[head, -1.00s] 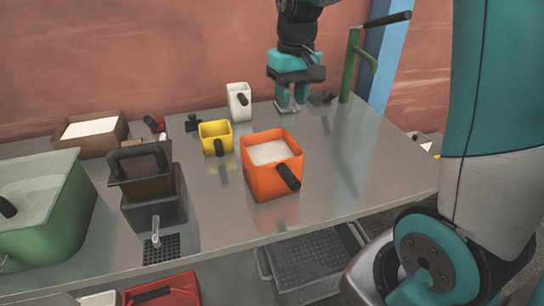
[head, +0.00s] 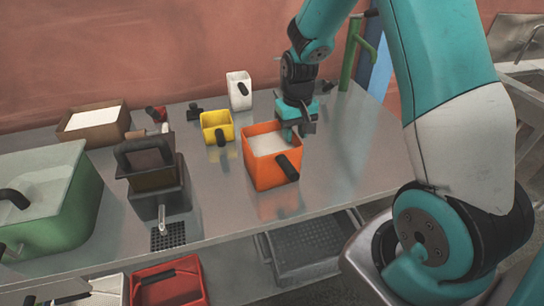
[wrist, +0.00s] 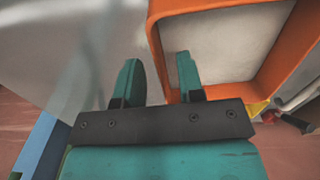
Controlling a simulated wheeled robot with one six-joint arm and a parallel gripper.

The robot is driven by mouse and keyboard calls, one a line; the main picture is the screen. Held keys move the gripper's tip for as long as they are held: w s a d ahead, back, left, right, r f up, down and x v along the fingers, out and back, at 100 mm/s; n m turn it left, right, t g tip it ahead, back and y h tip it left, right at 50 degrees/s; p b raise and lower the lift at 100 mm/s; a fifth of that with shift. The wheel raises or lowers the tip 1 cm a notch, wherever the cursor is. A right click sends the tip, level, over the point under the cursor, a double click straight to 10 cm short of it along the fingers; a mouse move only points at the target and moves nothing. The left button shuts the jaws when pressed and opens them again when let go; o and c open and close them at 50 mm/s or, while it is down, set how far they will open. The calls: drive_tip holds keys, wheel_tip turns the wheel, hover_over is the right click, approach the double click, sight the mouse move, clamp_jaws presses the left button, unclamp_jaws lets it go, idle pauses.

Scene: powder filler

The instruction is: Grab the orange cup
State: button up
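The orange cup (head: 264,178) is a square open box with white powder inside and a dark handle on its front side. It stands on the metal table, and in the wrist view its orange wall (wrist: 288,58) shows at the upper right. My gripper (head: 295,133) is at the cup's back right rim, pointing down. In the wrist view my gripper (wrist: 158,62) has its fingers apart. One finger is outside the cup and the other is over its inside, with the cup's wall between them. A gap shows beside the wall, so the fingers do not look closed on it.
A yellow cup (head: 208,119) and a white cup (head: 238,91) stand behind the orange cup. A dark machine (head: 155,180) and a green bin (head: 60,225) are at the left. A green post (head: 349,55) stands behind my gripper. The table's right part is clear.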

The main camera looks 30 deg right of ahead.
drive_tip(key=shift+w+f+p, duration=0.1)
drive_tip(key=shift+f+p, duration=0.3)
drive_tip(key=shift+f, duration=1.4)
clamp_jaws()
drive_tip(key=shift+r, duration=0.15)
